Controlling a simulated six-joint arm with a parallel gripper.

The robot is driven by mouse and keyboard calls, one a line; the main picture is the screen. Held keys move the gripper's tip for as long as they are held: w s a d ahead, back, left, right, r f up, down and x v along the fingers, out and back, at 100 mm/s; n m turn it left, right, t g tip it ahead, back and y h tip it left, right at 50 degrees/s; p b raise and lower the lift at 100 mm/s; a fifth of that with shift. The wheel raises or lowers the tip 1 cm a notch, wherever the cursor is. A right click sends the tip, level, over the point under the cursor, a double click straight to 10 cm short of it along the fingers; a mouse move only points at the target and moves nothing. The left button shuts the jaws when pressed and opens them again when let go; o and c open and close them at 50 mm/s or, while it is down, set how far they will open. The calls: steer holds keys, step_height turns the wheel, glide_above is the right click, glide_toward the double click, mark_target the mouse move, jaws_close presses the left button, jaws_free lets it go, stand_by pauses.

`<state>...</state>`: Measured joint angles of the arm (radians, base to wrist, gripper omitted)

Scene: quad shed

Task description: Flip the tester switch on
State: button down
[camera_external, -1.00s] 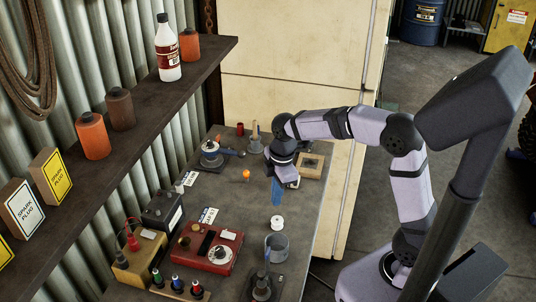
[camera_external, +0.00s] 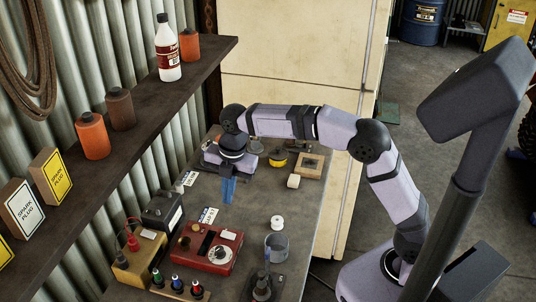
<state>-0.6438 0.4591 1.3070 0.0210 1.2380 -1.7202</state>
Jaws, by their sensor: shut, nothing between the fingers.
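The red tester (camera_external: 222,266) lies on the bench in the lower middle of the picture. It has a round dial (camera_external: 219,254) and a pale label on its top. Its switch is too small to make out for certain. My gripper (camera_external: 228,201) points down with blue fingers, above the bench and beyond the tester, apart from it. The fingers are shut and hold nothing.
A black battery (camera_external: 162,211) and a yellowish box (camera_external: 138,264) with a red lead stand left of the tester. A grey cup (camera_external: 277,247) and a white spool (camera_external: 277,222) stand to its right. A dark shelf (camera_external: 150,128) overhangs the bench's left side.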

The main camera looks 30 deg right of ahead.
mark_target(224, 232)
steer(key=f+p, duration=0.1)
steer(key=f, duration=0.3)
steer(key=w+a+f+p, duration=0.1)
steer(key=f+p, duration=0.1)
steer(key=f, duration=0.3)
steer(key=f+p, duration=0.1)
steer(key=f, duration=0.3)
steer(key=shift+w+a+f+p, duration=0.15)
steer(key=shift+f+p, duration=0.1)
steer(key=shift+p, duration=0.05)
steer(key=shift+f, duration=0.2)
steer(key=shift+w+a+f+b, duration=0.1)
steer(key=shift+w+f+b, duration=0.05)
steer(key=shift+f+b, duration=0.2)
steer(key=shift+r, duration=0.1)
steer(key=shift+s, duration=0.2)
